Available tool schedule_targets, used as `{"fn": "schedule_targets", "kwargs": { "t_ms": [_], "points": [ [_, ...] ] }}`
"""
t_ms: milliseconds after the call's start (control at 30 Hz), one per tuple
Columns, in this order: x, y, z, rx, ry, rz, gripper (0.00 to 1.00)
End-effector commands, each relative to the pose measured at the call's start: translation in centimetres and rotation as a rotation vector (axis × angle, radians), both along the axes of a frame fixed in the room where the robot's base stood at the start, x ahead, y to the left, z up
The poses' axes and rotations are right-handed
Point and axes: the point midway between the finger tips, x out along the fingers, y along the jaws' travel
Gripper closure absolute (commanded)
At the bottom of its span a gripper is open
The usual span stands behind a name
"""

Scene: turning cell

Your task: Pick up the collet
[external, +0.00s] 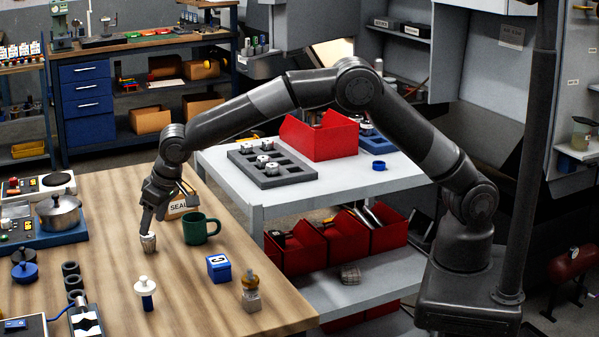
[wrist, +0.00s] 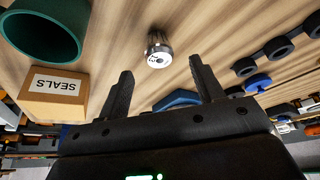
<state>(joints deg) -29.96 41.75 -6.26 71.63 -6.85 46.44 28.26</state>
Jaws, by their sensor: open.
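The collet (external: 148,243) is a small silvery metal piece with a tapered, slotted body, standing on the wooden bench just below my gripper (external: 154,216). In the wrist view the collet (wrist: 159,49) shows its round end with a dark centre, beyond and roughly between the fingertips. My gripper (wrist: 161,80) is open, with a clear gap between its two dark fingers and nothing held. The fingers point down toward the bench in the external view; whether a finger touches the collet cannot be told.
A green mug (external: 201,228) and a SEALS box (external: 178,207) stand close right of the collet. A blue box (external: 219,268), a white-topped knob (external: 145,288) and black rings (external: 72,280) stand nearer. A pot (external: 59,213) is left. A grey tray (external: 300,176) sits on the side table.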

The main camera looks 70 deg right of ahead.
Motion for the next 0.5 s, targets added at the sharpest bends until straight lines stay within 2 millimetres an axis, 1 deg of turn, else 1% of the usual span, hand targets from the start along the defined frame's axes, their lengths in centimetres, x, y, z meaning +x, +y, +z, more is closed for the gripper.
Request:
{"fn": "schedule_targets", "kwargs": {
  "t_ms": [167, 400, 500],
  "points": [
    [0.4, 0.0, -1.2, 0.000, 0.001, 0.000, 0.39],
    [1.5, -0.1, -4.5, 0.000, 0.001, 0.000, 0.39],
    [1.9, -0.1, -5.4, 0.001, 0.000, 0.000, 0.39]
  ]
}}
